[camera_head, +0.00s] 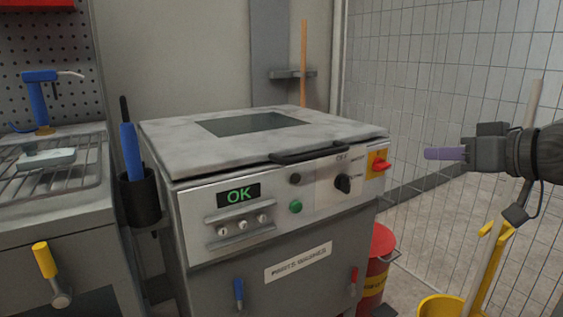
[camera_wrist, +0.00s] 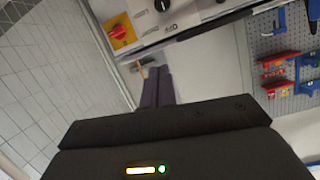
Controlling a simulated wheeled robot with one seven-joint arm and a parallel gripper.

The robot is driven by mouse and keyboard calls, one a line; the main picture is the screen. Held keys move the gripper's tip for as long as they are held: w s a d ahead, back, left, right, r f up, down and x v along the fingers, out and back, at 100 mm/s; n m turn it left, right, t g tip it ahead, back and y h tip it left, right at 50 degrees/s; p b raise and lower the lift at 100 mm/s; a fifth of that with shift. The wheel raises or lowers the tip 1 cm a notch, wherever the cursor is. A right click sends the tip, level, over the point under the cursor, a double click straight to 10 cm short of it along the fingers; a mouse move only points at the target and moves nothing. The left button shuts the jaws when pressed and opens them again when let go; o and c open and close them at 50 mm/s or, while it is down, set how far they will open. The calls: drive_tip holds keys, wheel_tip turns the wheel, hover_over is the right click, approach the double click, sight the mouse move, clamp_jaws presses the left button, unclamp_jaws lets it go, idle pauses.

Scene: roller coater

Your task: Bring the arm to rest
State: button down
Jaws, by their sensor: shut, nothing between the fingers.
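My gripper (camera_head: 444,153) is in the head view at the right, held level in the air with its fingers pointing left. It is to the right of the parts washer (camera_head: 238,236) and apart from it. In the wrist view my gripper (camera_wrist: 158,88) shows its two dark fingers side by side, shut with nothing between them. The washer's lid (camera_head: 175,130) is down, with a dark window and a black handle (camera_head: 307,152). Its display (camera_head: 239,194) reads OK.
A red bin (camera_head: 375,265) stands right of the washer. A yellow bucket (camera_head: 440,306) is below my arm. A wire rack (camera_head: 72,182) and pegboard (camera_head: 45,50) are at the left. A mesh fence (camera_head: 430,60) is behind my gripper. The air around my gripper looks clear.

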drive_tip(key=a+f+m+g+h+p, duration=0.25)
drive_tip(key=f+p, duration=0.25)
drive_tip(key=f, duration=0.3)
drive_tip(key=a+f+m+g+h+p, duration=0.1)
drive_tip(key=a+f+m+g+p, duration=0.25)
drive_tip(key=f, duration=0.45)
drive_tip(key=s+a+f+n+g+h+p, duration=0.1)
drive_tip(key=s+a+f+g+h+p, duration=0.15)
drive_tip(key=s+f+p, duration=0.2)
drive_tip(key=s+a+f+n+g+h+p, duration=0.1)
drive_tip(key=s+a+f+g+h+p, duration=0.15)
drive_tip(key=s+p, duration=0.3)
wheel_tip(320, 180, up, 37)
drive_tip(key=t+p, duration=0.1)
drive_tip(key=p, duration=3.6)
drive_tip(key=shift+w+a+m+y, duration=0.15)
drive_tip(key=shift+a+m+y, duration=0.05)
drive_tip(key=shift+m+y, duration=0.15)
drive_tip(key=shift+d, duration=0.15)
drive_tip(key=shift+s, duration=0.2)
